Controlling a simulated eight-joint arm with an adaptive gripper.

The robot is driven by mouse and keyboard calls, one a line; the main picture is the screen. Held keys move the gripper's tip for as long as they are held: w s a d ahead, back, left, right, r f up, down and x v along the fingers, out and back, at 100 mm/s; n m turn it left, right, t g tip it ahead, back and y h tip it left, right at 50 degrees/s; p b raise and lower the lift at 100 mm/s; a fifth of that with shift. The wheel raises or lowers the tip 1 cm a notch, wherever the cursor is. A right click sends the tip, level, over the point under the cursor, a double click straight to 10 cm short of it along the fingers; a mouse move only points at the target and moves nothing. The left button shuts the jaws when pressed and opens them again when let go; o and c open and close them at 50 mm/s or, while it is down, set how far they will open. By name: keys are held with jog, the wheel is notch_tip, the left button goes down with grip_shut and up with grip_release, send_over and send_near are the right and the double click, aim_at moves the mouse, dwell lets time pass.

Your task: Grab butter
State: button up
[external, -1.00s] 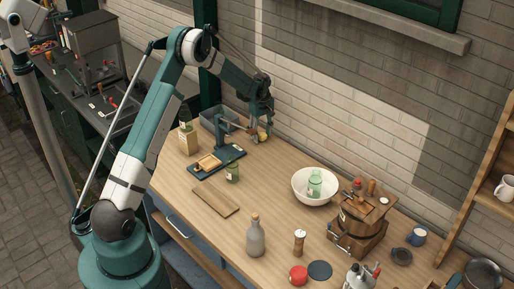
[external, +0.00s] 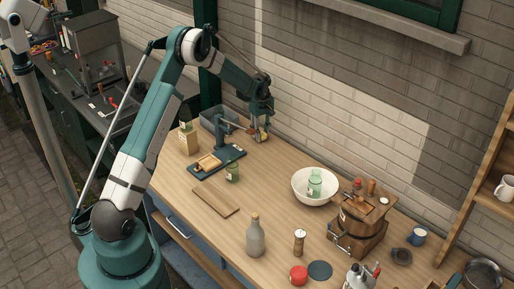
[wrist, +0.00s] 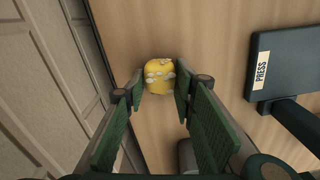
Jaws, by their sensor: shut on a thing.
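The butter (wrist: 159,75) is a rounded yellow lump with pale flecks, in the upper middle of the wrist view. My gripper (wrist: 160,88) has its green-padded fingers on both sides of it and is shut on it. In the external view the butter (external: 262,136) is a small yellow spot near the brick wall at the back of the wooden table. My gripper (external: 262,127) points down over it there. Whether the butter is clear of the tabletop is hard to tell.
A dark press (external: 218,163) stands left of my gripper; its plate labelled PRESS (wrist: 290,62) shows at right in the wrist view. A grey bin (external: 219,117) is behind it. A white bowl (external: 301,190) and wooden churn box (external: 356,228) stand right. The table's middle is largely clear.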

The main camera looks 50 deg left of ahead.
jog(key=shift+r, duration=4.85)
